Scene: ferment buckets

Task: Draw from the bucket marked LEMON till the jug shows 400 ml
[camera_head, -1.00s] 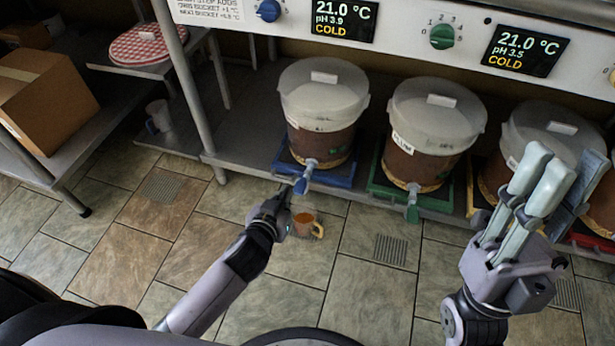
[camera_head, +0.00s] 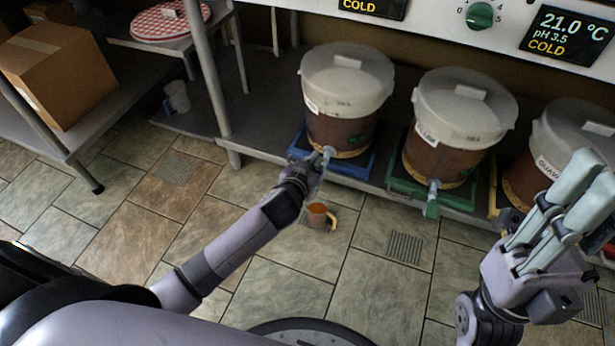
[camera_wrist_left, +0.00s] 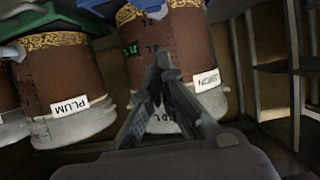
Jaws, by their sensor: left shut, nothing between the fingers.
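The leftmost bucket (camera_head: 340,132) stands on a blue mat. Its label in the left wrist view (camera_wrist_left: 206,80) is partly hidden by a finger and seems to end in "MON". The tap (camera_head: 328,153) sticks out low at its front. My left gripper (camera_head: 308,174) is at this tap, its fingers shut with nothing between them; its tips are hard to make out. The jug (camera_head: 317,214), with orange-brown liquid and a yellow handle, stands on the floor below. Its scale is unreadable, and I cannot tell whether liquid is running. My right gripper (camera_head: 578,205) is open and empty at the right.
The bucket marked PLUM (camera_head: 460,110) stands on a green mat, with the GUAVA bucket (camera_head: 570,140) to its right. A second jug (camera_head: 177,96) is on the low shelf at left. A cardboard box (camera_head: 65,80) lies on the left bench.

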